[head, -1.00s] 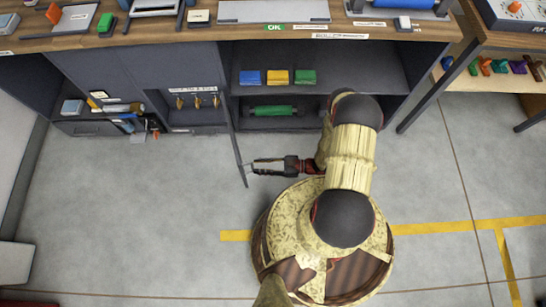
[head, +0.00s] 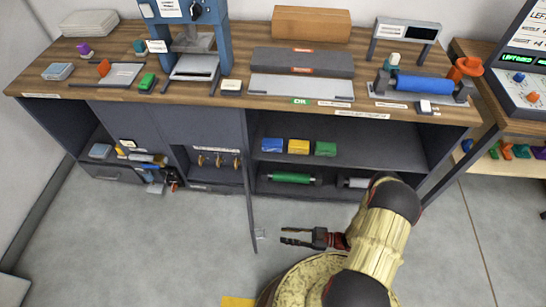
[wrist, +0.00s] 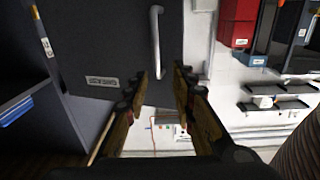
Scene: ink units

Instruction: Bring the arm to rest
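My gripper (head: 285,236) is in front of the cabinet, low over the floor, with its fingers pointing left in the head view. In the wrist view its two fingers (wrist: 160,80) are spread apart with nothing between them. My arm bends down from the right to hold it there. The cabinet door (head: 250,190) stands open, seen nearly edge-on, with its handle (head: 261,234) just left of the fingertips and apart from them. In the wrist view the door (wrist: 115,45) and its upright handle (wrist: 157,40) lie beyond the fingers.
A wooden-topped bench (head: 230,102) carries a blue press (head: 190,30) and a blue roller (head: 420,85). Its open shelf holds blue, yellow and green blocks (head: 298,147) and a green roller (head: 291,178). A control panel (head: 515,65) stands at right. Floor at left is clear.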

